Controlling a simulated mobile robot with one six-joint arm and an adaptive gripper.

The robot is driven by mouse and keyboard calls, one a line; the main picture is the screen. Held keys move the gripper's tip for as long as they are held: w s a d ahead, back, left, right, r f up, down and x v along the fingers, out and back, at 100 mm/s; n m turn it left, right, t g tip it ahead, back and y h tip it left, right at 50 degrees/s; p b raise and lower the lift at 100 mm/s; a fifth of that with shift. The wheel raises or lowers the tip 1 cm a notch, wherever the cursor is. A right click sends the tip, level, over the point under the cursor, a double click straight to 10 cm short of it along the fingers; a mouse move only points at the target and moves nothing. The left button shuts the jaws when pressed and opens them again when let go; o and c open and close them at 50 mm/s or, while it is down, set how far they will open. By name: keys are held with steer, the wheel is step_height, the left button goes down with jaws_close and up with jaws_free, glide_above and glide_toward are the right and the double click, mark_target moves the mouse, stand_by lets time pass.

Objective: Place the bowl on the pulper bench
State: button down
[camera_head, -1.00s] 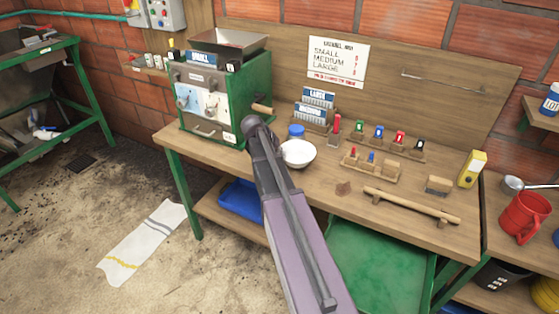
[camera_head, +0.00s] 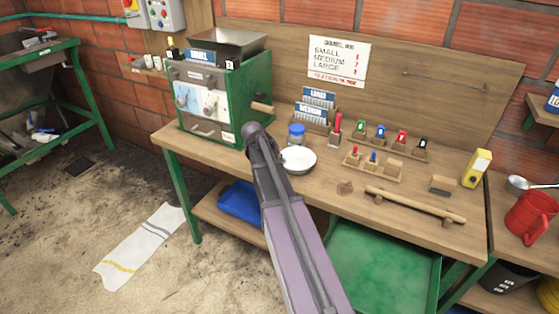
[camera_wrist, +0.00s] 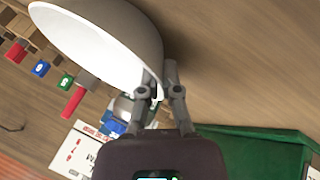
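The white bowl (camera_head: 300,160) shows in the head view over the middle of the wooden pulper bench (camera_head: 330,215), just right of my arm. It looks roughly level and low; I cannot tell whether it touches the bench top. My gripper (camera_wrist: 160,76) is hidden behind my arm in the head view. In the wrist view it is shut on the rim of the bowl (camera_wrist: 100,40), one finger inside and one outside the wall.
The green pulper (camera_head: 235,95) stands left on the bench. A blue-lidded jar (camera_head: 296,133) is close behind the bowl. Card racks, coloured tools (camera_head: 381,134) and a wooden rail (camera_head: 412,204) lie to the right. Bare bench top lies in front of the bowl.

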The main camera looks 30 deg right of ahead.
steer(key=c, duration=0.8)
jaws_free()
steer(key=shift+r+p, duration=0.2)
steer(key=shift+p, duration=0.1)
steer(key=shift+p+v, duration=1.05)
steer(key=shift+v, duration=0.2)
steer(key=p+v, duration=0.7)
steer(key=v, duration=0.2)
steer(key=shift+p, duration=0.3)
steer(key=shift+a+r, duration=0.1)
steer(key=shift+a, duration=0.1)
steer(key=s+a+f+n+y, duration=0.1)
steer(key=s+a+n+y, duration=0.2)
steer(key=s+a, duration=0.5)
steer(key=s+a+f+n+y, duration=0.2)
steer(key=s+a+n+y, duration=0.2)
steer(key=s+a, duration=0.4)
steer(key=a, duration=0.6)
steer(key=shift+s+a+f, duration=0.15)
steer(key=shift+s, duration=0.15)
